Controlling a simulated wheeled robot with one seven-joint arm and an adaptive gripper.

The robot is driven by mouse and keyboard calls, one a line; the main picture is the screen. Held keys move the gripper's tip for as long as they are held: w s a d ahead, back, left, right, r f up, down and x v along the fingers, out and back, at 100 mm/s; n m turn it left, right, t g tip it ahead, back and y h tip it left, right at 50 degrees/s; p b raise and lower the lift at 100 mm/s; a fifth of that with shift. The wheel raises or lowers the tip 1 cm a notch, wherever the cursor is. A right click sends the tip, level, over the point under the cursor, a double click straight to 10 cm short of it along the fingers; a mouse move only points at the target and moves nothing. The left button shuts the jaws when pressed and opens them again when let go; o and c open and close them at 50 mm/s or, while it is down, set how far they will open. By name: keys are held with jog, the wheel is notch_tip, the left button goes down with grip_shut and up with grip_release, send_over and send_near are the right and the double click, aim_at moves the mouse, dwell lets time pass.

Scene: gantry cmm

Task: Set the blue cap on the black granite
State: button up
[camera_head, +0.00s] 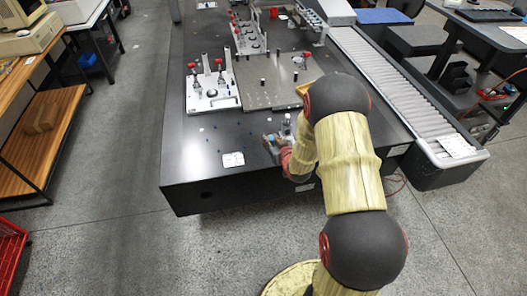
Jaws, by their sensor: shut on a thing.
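The black granite (205,155) is the long dark table top in the middle of the head view. My gripper (271,144) is low over its front part, right of a small white label. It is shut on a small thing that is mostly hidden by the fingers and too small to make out. I cannot tell whether this is the blue cap, and I see no blue cap clearly elsewhere on the granite. My arm hides part of the granite's front right.
A white fixture plate with red-knobbed clamps (212,92) and a grey plate (277,80) lie behind my gripper. A white label (233,159) lies left of it. A roller conveyor (385,80) runs along the right side. The granite's front left is mostly clear.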

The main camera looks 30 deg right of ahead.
jog(key=w+f, duration=0.1)
jog(key=a+f, duration=0.1)
jog(key=w+f+b, duration=0.1)
jog(key=shift+w+a+f, duration=0.3)
jog(key=shift+f, duration=0.05)
jog(key=shift+w+f+b, duration=0.15)
jog(key=shift+f+b, duration=0.75)
jog(key=shift+f, duration=0.75)
jog(key=shift+f, duration=0.1)
jog(key=o, duration=0.8)
